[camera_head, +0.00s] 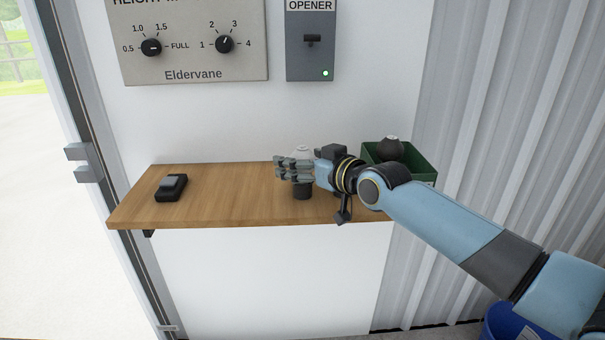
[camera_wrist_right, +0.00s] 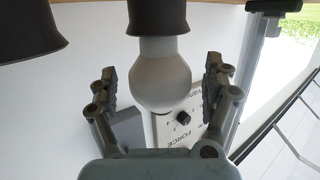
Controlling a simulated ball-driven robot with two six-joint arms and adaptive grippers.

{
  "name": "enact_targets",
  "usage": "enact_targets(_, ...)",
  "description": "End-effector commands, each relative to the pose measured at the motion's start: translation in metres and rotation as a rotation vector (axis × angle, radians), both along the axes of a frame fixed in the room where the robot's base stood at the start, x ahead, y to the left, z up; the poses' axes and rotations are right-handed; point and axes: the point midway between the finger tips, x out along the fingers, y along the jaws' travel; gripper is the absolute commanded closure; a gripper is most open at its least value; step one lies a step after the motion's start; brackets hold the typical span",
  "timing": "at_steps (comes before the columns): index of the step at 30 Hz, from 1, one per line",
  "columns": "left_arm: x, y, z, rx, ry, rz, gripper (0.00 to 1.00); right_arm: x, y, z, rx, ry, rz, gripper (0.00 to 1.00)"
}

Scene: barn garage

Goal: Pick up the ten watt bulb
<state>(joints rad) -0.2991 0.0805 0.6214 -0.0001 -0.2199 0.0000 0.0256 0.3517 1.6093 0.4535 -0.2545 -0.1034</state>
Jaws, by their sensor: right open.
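A white bulb (camera_wrist_right: 160,78) stands in a dark cylindrical base (camera_wrist_right: 157,17) and hangs upside down in the right wrist view. In the head view the bulb's top (camera_head: 302,149) and the dark base (camera_head: 302,193) show above and below my right gripper (camera_head: 295,170). My right gripper also shows in the right wrist view (camera_wrist_right: 160,85), its open fingers on either side of the bulb, with gaps visible on both sides. I can read no wattage on the bulb. My left gripper is in neither view.
The wooden shelf (camera_head: 225,205) holds a small black device (camera_head: 171,187) at left and a green bin (camera_head: 422,160) with a dark round object (camera_head: 390,148) at right. Another dark cylinder (camera_wrist_right: 28,30) shows in the right wrist view. Panels hang on the wall behind.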

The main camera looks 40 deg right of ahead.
Motion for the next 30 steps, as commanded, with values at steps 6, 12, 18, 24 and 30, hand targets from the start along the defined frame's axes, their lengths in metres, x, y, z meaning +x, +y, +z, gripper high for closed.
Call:
enact_targets(6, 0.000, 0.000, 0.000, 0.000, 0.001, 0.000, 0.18, 0.000, 0.000, 0.000, 0.000, -0.001, 0.000, 0.34)
enact_targets(12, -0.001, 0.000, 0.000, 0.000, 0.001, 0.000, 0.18, 0.000, 0.000, 0.000, 0.000, -0.001, 0.000, 0.60)
enact_targets(18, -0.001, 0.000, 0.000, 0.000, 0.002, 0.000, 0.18, 0.000, 0.000, 0.001, 0.000, -0.002, 0.000, 0.63)
enact_targets(24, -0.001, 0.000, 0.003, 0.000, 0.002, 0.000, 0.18, 0.000, 0.000, 0.008, -0.001, -0.003, 0.000, 0.63)
enact_targets(30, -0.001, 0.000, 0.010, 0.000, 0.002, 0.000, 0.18, 0.000, 0.000, 0.036, -0.004, -0.005, 0.002, 0.63)
